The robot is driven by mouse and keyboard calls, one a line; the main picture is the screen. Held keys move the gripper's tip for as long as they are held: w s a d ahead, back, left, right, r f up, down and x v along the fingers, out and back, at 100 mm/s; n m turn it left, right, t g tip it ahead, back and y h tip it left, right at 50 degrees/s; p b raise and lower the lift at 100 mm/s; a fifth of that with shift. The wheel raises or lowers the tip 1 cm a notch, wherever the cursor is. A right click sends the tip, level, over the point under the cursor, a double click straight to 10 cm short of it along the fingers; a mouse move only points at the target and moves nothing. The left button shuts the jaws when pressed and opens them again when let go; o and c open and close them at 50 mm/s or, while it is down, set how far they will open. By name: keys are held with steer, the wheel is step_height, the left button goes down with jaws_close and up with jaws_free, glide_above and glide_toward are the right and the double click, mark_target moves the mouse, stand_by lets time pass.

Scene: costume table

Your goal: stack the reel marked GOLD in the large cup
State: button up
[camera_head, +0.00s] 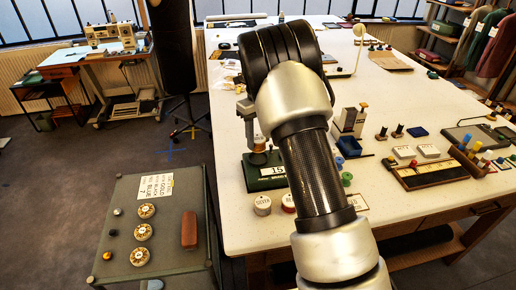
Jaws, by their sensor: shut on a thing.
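My gripper (257,139) is at the left side of the white table, partly behind my arm, with its fingers pointing down. It is shut on a small amber-tan piece (258,158), just over a dark green block labelled 15 (265,172). I cannot read any mark on this piece, nor tell whether it touches the block. A white-topped reel with a dark word (262,204) stands at the front edge, beside a red-and-white reel (288,202). No reel top reads clearly as GOLD. A blue cup-like container (349,146) stands right of my arm; I cannot tell which cup is the large one.
A low grey-green cart (125,200) at left holds several round dials, a red-brown block (189,230) and a card with GOLD, BLACK and BLUE (157,187). A wooden tray (425,172) lies to the right. The table's middle (395,95) is mostly clear.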

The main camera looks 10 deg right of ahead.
mark_target(258, 149)
steer(key=shift+f, duration=2.2)
steer(key=shift+f, duration=0.3)
steer(key=o, duration=1.1)
